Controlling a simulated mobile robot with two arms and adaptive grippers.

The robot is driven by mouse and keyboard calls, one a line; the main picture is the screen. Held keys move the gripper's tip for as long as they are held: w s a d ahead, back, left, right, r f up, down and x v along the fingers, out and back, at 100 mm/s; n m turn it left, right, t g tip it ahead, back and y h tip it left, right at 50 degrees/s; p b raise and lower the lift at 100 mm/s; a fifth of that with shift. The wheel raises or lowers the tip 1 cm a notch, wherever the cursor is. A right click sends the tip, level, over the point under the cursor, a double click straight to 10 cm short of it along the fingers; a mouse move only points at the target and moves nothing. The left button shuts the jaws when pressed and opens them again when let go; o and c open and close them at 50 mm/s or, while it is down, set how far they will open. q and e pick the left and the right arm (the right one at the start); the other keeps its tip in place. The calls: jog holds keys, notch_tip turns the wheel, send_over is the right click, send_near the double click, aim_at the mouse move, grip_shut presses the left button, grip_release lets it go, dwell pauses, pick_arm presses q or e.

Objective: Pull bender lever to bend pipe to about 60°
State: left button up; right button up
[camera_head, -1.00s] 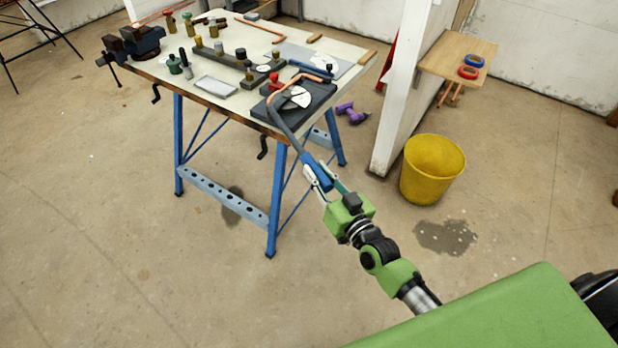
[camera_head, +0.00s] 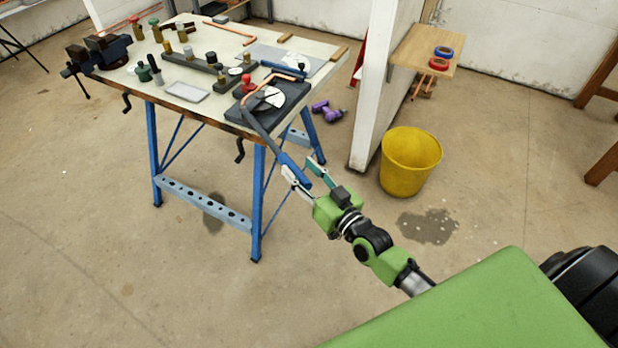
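The pipe bender (camera_head: 287,108) is a dark block on the front right corner of the workbench, with a white angle disc (camera_head: 270,97) and a red knob (camera_head: 247,84). A copper pipe (camera_head: 262,80) sits on it, visibly bent near the former; I cannot read the angle. The dark bender lever (camera_head: 258,127) points over the bench's front edge towards me and ends in a blue handle (camera_head: 292,167). My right gripper (camera_head: 299,167) is open, its fingers apart on either side of the handle's end, the left finger close to it. My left gripper is not in view.
The workbench (camera_head: 215,109) on blue legs carries a vise (camera_head: 98,52), several fittings, a grey tray (camera_head: 187,91) and another copper pipe (camera_head: 230,32). A yellow bucket (camera_head: 409,162) and white partition stand to the right; purple dumbbells (camera_head: 327,111) lie behind. The floor in front is clear.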

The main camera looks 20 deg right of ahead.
jog(key=v, duration=1.2)
jog(key=shift+w, duration=0.1)
